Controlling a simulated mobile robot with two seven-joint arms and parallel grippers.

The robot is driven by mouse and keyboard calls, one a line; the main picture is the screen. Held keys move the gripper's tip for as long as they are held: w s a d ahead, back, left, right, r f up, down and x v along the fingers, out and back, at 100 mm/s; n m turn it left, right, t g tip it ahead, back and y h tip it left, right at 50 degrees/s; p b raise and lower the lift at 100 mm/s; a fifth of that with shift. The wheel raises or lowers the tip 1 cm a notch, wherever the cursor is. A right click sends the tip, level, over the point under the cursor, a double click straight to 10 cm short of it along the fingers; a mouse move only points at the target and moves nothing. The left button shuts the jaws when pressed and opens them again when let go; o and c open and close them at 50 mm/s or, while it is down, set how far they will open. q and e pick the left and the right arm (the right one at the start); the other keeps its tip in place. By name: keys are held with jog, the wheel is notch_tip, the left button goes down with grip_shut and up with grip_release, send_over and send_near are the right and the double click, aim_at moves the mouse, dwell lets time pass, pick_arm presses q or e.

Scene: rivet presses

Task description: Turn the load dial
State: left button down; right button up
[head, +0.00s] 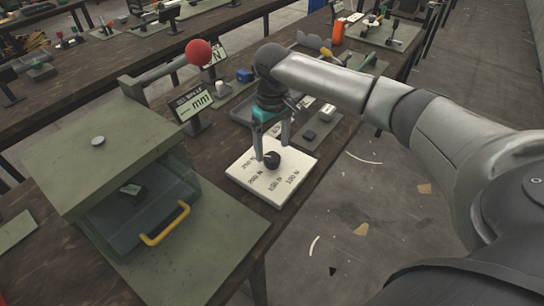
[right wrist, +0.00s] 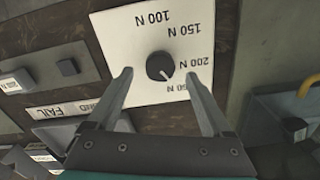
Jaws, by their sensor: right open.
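The load dial is a black round knob (right wrist: 160,66) with a pale pointer mark on a white plate (right wrist: 120,30) printed with newton values. In the right wrist view the pointer is toward the lower right, near the 200 N and partly hidden lowest labels. In the head view the knob (head: 271,159) sits on the white plate (head: 290,190) at the bench edge. My right gripper (head: 271,152) points down over the plate. In the right wrist view its open fingers (right wrist: 160,75) stand on either side of the knob, with a gap on both sides. My left gripper is not in view.
A green press (head: 120,150) with a red ball lever (head: 198,52) and a clear guard with a yellow handle (head: 165,225) stands left of the plate. A small mm display (head: 195,103) stands behind. Trays and small blocks lie beyond the plate. Open floor lies to the right.

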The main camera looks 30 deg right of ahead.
aim_at(272, 157)
jog(key=shift+f+b, duration=0.3)
jog(key=shift+f, duration=1.4)
grip_shut()
